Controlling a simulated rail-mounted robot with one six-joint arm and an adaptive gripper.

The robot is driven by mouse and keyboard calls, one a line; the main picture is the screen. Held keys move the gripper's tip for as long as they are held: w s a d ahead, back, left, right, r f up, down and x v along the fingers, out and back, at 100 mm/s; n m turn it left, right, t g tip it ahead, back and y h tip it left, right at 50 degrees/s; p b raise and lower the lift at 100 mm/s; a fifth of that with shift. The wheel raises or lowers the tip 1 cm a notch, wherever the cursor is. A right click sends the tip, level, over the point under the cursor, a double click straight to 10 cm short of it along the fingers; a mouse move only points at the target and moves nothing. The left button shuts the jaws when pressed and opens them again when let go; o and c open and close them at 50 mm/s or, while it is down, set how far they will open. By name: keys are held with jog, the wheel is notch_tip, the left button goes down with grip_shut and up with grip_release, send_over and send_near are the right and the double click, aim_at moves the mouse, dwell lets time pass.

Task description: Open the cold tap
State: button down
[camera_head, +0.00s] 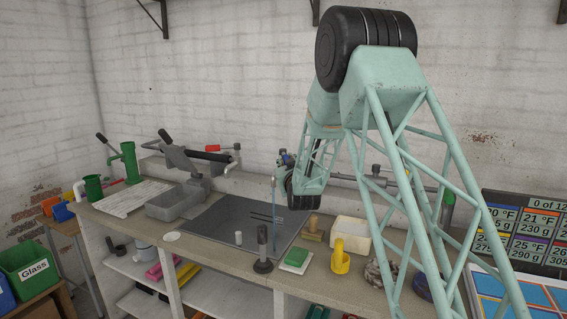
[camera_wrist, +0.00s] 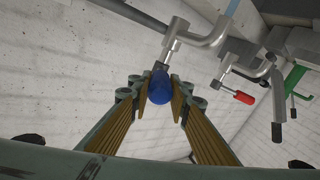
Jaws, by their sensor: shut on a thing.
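The cold tap's blue handle (camera_wrist: 160,84) shows in the wrist view, on a grey metal stem below a curved pipe (camera_wrist: 205,38). My gripper (camera_wrist: 160,92) is shut on this handle, with one finger on each side of it. In the head view my gripper (camera_head: 288,160) is at the wall above the back of the sink, small and partly hidden by my arm. A thin pale blue vertical streak (camera_head: 273,210) stands over the grey sink (camera_head: 225,218); it looks like running water, but I cannot be sure.
A red-handled tap (camera_wrist: 243,97) is to the right in the wrist view. A green hand pump (camera_head: 130,162) stands far left.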

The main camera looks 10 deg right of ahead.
jog(key=shift+r, duration=0.25)
jog(key=c, duration=2.4)
grip_release()
jog(key=shift+f, duration=0.2)
jog(key=shift+s, duration=0.1)
jog(key=shift+s+d, duration=0.1)
jog(key=shift+s, duration=5.8)
jog(key=shift+r, duration=0.1)
